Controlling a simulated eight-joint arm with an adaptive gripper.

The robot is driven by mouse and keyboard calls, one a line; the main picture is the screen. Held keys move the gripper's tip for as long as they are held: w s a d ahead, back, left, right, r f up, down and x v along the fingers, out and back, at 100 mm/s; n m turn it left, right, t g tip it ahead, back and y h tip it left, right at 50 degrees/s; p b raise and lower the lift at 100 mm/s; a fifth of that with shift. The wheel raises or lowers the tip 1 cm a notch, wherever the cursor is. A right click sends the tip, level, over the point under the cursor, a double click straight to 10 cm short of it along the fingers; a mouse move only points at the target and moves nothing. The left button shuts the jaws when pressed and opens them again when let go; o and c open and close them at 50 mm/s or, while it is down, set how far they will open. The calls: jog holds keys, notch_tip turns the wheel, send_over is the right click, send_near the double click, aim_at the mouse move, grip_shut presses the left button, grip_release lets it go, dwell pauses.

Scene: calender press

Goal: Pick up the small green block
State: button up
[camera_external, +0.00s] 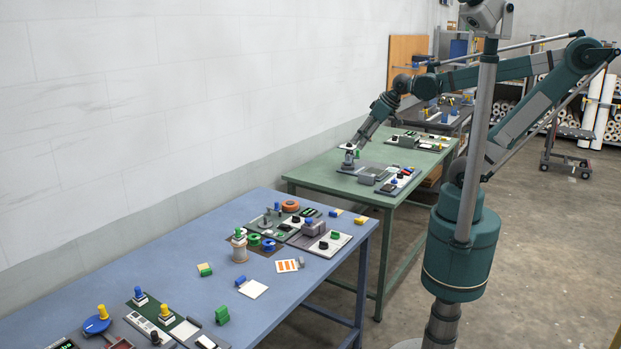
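My gripper (349,160) is low over the left part of the green table (320,171), at the end of my outstretched arm. It is small in the picture, and I cannot tell whether it is open or shut. A small green piece (357,154) shows right beside it; I cannot tell whether it is touched or held. On the blue table (180,290), a green block (222,315) stands near the front edge, away from my gripper. A green and yellow block (205,270) lies farther left. Which green block is meant is unclear.
The green table also bears a grey box (372,174) and a panel with coloured parts (398,181). The blue table holds a spool (239,247), a white card (253,289) and several control panels. A wall (150,100) runs along the left. Open floor lies at right.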

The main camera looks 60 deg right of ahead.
jog(key=w+a+n+g, duration=0.1)
jog(key=w+a+n, duration=0.1)
jog(key=w+a, duration=0.55)
jog(key=w+a+n+g+y+b, duration=0.15)
jog(key=w+a, duration=0.25)
jog(key=a, duration=0.7)
jog(key=w+a+n+g, duration=0.1)
jog(key=w+a+n, duration=0.3)
jog(key=a, duration=0.5)
jog(key=w+a+f+n, duration=0.1)
jog(key=w+a+f, duration=0.1)
jog(key=a, duration=0.4)
jog(key=w+a+f, duration=0.2)
jog(key=a, duration=0.5)
jog(key=n+g+h+b, duration=0.1)
jog(key=n+g+h, duration=0.15)
jog(key=n, duration=0.45)
send_over(222, 308)
jog(key=shift+g, duration=0.3)
notch_tip(222, 308, down, 26)
jog(key=shift+w+d+f, duration=0.1)
jog(key=shift+d, duration=0.05)
jog(key=shift+f+n, duration=0.1)
jog(key=shift+n, duration=0.15)
jog(key=shift+f, duration=0.15)
jog(key=shift+f, duration=1.15)
